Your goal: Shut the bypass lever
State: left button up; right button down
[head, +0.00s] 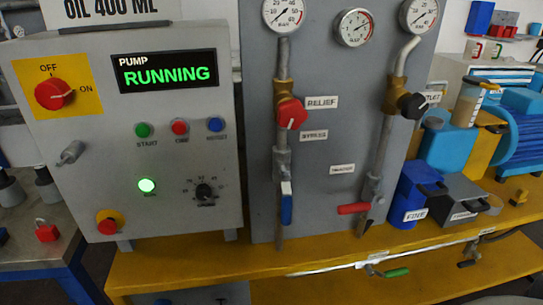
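A label reading BYPASS (314,135) is on the grey panel, right of the left pipe. Below it on that pipe, a lever with a blue handle (286,205) hangs down, in line with the pipe. On the right pipe, a lever with a red handle (353,208) sticks out to the left, across the pipe, below a small label (342,168) that is hard to read. The BYPASS label is nearest to the blue lever's pipe, but I cannot be certain which lever it names. Neither of my grippers shows in the head view.
A control box (140,140) at left reads PUMP RUNNING. A red knob (291,112) by the RELIEF label and a black knob (413,106) sit above the levers. Blue and grey bins (420,200) stand right. A green-handled lever (397,272) is on the yellow bench's (200,264) front.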

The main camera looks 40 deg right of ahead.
aim_at(287, 199)
jog(key=z, duration=1.2)
